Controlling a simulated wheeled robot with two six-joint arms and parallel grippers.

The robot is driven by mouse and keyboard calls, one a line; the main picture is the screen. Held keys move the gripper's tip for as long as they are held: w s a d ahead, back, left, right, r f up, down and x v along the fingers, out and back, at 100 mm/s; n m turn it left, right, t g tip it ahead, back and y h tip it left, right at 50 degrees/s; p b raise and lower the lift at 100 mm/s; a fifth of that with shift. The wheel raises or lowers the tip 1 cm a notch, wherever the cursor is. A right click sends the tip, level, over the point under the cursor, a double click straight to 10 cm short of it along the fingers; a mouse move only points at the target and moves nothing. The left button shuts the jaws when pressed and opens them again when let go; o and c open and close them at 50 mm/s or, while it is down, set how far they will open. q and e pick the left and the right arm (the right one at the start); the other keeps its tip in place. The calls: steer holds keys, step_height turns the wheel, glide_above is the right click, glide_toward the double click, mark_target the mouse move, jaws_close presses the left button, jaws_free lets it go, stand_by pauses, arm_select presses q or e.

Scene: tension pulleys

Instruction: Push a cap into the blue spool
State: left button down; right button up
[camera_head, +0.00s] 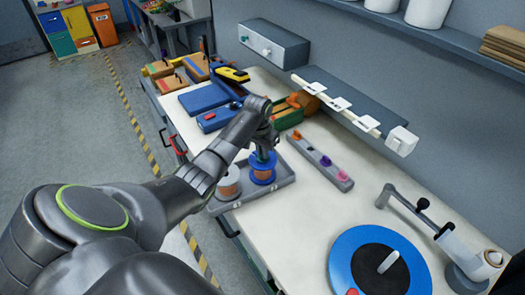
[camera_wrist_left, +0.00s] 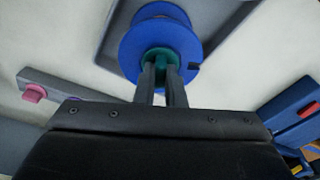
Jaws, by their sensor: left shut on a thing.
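The blue spool (camera_head: 263,178) stands upright in a grey tray (camera_head: 285,182), with copper-coloured winding between its flanges. My left gripper (camera_head: 265,150) points down over it and is shut on a teal-green cap (camera_head: 264,158). In the left wrist view the cap (camera_wrist_left: 161,56) is between the fingertips (camera_wrist_left: 160,72), at the hub of the blue spool (camera_wrist_left: 135,45). How deep the cap sits in the hub I cannot tell. A grey rack (camera_head: 333,170) with orange, purple and pink caps lies to the right. My right gripper is not in view.
A pale-flanged spool (camera_head: 228,184) stands beside the blue one in the tray. A large blue disc (camera_head: 350,248) and a jointed-arm device (camera_head: 455,245) occupy the near right. Blue cases (camera_head: 205,97) and bins are at the far end. Bare white bench lies right of the rack.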

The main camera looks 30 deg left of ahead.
arm_select(q)
steer(key=shift+s+f, duration=0.1)
steer(key=shift+f, duration=0.05)
steer(key=c, duration=1.4)
jaws_free()
steer(key=shift+c, duration=0.2)
step_height(320, 180, up, 17)
steer(key=s+p, duration=0.2)
steer(key=shift+p, duration=0.3)
